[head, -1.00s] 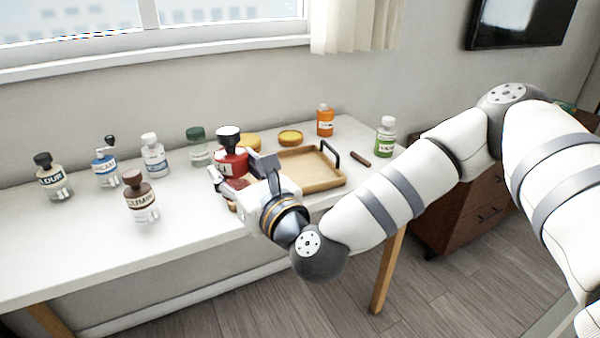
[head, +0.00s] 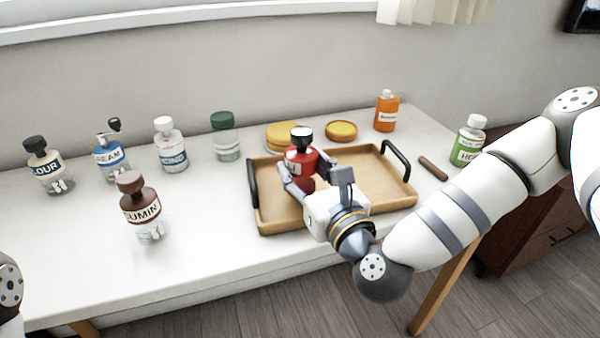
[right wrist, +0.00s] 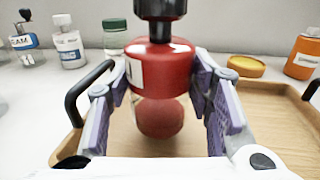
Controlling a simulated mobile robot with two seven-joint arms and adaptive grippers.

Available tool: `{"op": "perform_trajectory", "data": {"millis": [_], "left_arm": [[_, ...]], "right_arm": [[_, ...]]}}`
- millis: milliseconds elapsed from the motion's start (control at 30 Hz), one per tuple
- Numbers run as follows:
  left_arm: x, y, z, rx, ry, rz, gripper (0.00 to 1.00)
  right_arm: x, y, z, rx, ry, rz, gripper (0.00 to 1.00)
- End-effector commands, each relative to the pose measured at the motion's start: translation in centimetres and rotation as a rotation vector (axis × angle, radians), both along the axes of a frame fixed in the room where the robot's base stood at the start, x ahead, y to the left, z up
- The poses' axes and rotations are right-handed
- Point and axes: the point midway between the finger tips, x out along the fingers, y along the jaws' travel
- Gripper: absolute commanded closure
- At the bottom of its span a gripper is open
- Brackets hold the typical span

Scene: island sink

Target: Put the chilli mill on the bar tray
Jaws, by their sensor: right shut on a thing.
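The chilli mill is the red mill with a black top (head: 301,162); its label is too small to read. It is upright between the fingers of my right gripper (head: 308,176), which is shut on it. In the right wrist view the red mill (right wrist: 160,68) sits between both finger pads, with its rounded lower part below them. The bar tray is the wooden tray with black handles (head: 378,188), directly under the mill. I cannot tell whether the mill's base touches the tray floor. My left gripper is out of view.
Left of the tray stand the brown-capped cumin bottle (head: 145,212) and several other bottles. Yellow round tins (head: 341,130) and an orange bottle (head: 386,110) are behind it. A brown bar (head: 432,168) and a green bottle (head: 468,142) are to the right. The tray's right half is bare.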

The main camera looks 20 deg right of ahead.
Motion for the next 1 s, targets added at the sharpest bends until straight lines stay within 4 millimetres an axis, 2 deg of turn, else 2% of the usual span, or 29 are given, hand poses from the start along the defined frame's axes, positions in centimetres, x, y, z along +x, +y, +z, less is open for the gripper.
{"op": "perform_trajectory", "data": {"millis": [33,67,267,400,433,500,867,1000], "left_arm": [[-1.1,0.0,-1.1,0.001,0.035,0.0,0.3],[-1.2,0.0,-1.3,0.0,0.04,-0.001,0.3],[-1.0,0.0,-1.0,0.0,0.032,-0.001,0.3],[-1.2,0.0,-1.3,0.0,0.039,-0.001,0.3],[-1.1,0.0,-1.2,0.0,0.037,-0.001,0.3],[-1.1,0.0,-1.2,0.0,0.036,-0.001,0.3],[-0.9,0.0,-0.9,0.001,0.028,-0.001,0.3],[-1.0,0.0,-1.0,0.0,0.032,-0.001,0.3]], "right_arm": [[-0.1,-0.1,-2.6,-0.002,0.022,-0.001,0.84],[-0.1,-0.1,-2.8,-0.001,0.019,-0.001,0.84],[-0.1,-0.1,-2.1,-0.002,0.008,-0.001,0.84],[-0.1,-0.1,-2.6,-0.001,0.01,-0.001,0.84],[-0.1,-0.1,-2.5,-0.001,0.009,-0.001,0.47],[-0.1,-0.1,-2.4,-0.001,0.008,-0.001,0.33],[-0.2,-0.1,-1.8,-0.002,0.005,-0.001,0.33],[-2.8,-0.4,-2.2,0.001,0.012,0.0,0.33]]}}
